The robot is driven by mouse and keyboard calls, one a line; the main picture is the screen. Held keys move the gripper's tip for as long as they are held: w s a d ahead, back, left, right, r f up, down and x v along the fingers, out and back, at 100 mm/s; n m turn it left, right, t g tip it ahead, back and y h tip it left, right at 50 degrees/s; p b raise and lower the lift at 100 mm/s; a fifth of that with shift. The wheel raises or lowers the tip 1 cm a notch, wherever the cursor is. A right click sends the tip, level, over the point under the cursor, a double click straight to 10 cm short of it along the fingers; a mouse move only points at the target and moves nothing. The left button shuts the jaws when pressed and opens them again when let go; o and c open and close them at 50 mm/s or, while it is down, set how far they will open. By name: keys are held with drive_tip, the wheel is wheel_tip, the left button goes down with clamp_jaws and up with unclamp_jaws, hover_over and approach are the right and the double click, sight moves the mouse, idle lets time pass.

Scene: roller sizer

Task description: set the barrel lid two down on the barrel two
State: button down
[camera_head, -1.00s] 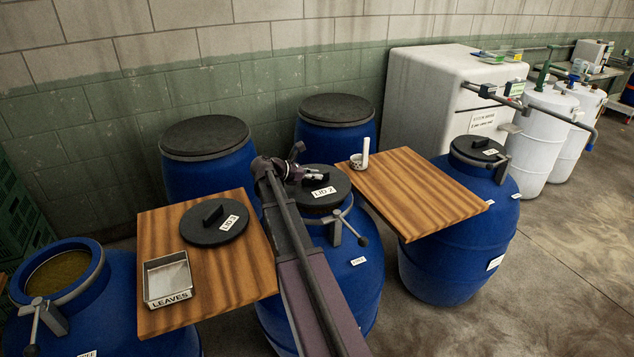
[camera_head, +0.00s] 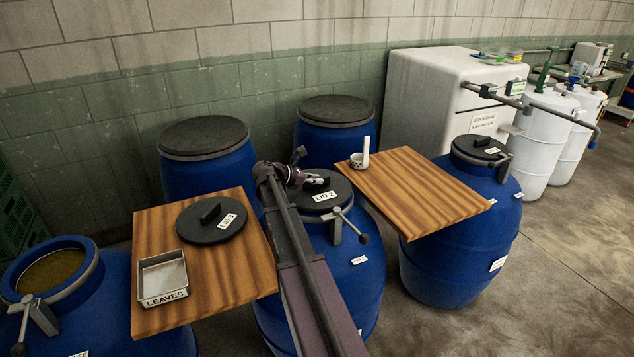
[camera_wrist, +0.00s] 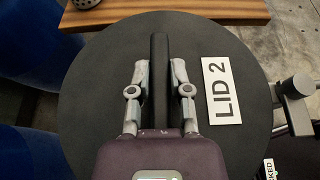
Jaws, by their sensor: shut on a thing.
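The barrel lid two (camera_head: 325,187) is a dark disc with a white "LID 2" label and a raised bar handle. It sits over the mouth of the blue barrel two (camera_head: 345,275), whose clamp lever hangs at the lid's right side. My gripper (camera_head: 318,182) is at the lid's handle. In the wrist view my gripper (camera_wrist: 160,85) is shut on the handle, one finger on each side, and the lid (camera_wrist: 95,100) fills most of the picture. Whether the lid rests fully on the rim cannot be told, as the rim beneath is hidden.
A wooden board (camera_head: 255,262) at left bears a lid (camera_head: 190,232) and a metal leaves tray (camera_head: 163,278). Another board (camera_head: 430,200) at right bears a small cup (camera_head: 357,160). An open barrel (camera_head: 95,310) stands at far left. Closed blue barrels stand behind and at right.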

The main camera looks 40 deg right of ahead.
drive_tip(key=shift+f+b, duration=0.55)
drive_tip(key=shift+b, duration=0.05)
idle(0.3)
drive_tip(key=c, duration=0.6)
unclamp_jaws()
drive_tip(key=shift+o, duration=0.2)
drive_tip(key=shift+r, duration=0.15)
drive_tip(key=shift+r+p, duration=0.65)
drive_tip(key=shift+p, duration=0.2)
drive_tip(key=p+v, duration=0.4)
drive_tip(key=v, duration=0.8)
drive_tip(key=shift+f, duration=0.2)
drive_tip(key=shift+s+a, duration=0.1)
